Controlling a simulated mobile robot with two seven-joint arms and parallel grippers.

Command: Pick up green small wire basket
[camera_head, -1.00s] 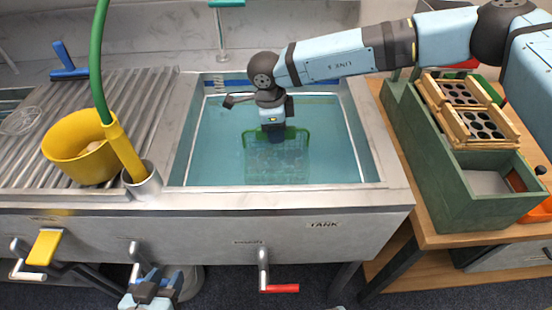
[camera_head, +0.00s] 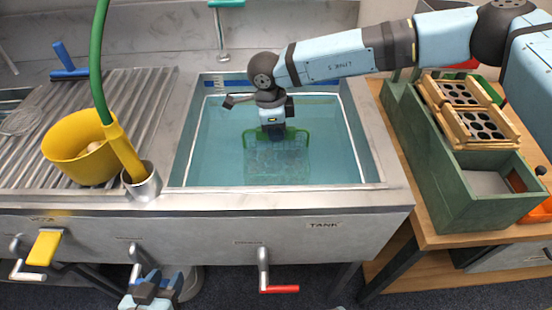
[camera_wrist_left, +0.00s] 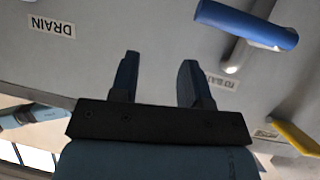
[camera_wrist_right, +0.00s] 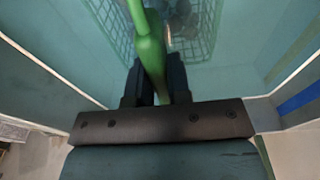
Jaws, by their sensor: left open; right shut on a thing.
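The green small wire basket (camera_head: 277,160) is in the water of the sink tank (camera_head: 330,165) in the head view. Its green handle (camera_wrist_right: 150,50) runs up between the fingers of my right gripper (camera_wrist_right: 155,85), which is shut on it. The wire mesh of the basket also shows in the right wrist view (camera_wrist_right: 203,35), with brownish round things inside, blurred. My left gripper (camera_wrist_left: 157,80) is open and empty in front of the sink's front panel, low at the bottom of the head view (camera_head: 155,285).
A yellow bucket (camera_head: 75,165) stands on the ribbed drainboard at left, beside a green hose (camera_head: 97,60) in a metal cup. Handles (camera_head: 265,275) stick out from the sink front. A green wooden box (camera_head: 470,190) stands on the right table.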

